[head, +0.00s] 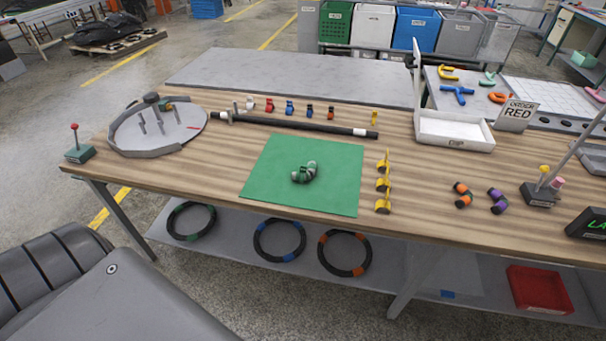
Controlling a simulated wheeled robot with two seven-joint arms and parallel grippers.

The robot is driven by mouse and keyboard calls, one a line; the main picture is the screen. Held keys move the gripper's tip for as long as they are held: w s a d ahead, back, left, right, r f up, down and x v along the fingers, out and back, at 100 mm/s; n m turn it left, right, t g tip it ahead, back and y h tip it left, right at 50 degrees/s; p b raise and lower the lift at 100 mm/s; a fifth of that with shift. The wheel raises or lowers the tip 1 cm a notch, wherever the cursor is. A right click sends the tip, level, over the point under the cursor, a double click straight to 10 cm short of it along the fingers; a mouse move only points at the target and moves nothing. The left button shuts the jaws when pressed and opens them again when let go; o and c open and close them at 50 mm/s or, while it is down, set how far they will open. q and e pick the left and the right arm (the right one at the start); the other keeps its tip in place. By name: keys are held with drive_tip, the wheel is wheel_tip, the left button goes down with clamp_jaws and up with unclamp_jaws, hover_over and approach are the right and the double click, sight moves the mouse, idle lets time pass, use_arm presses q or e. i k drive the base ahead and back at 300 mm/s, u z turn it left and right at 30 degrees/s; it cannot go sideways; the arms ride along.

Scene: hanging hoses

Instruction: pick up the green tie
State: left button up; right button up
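A small dark piece with green and grey-green parts (304,173) lies on the green mat (268,188) near the middle of the table. It looks like the green tie, but it is too small to make out its exact shape. Nothing touches it from above. Neither of my grippers is in the head view.
The wooden table (225,150) holds yellow clips (383,184), an orange-banded piece (463,195) and a purple-banded piece (498,201) right of the mat. A black bar (300,125) lies behind it. A round grey fixture (155,125) stands left. A white tray (455,140) stands back right.

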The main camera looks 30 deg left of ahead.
sight(303, 169)
drive_tip(key=k, duration=1.1)
drive_tip(key=z, duration=1)
drive_tip(key=i, duration=1.6)
drive_tip(key=u, duration=1.05)
drive_tip(key=i, duration=0.5)
drive_tip(key=u, duration=0.55)
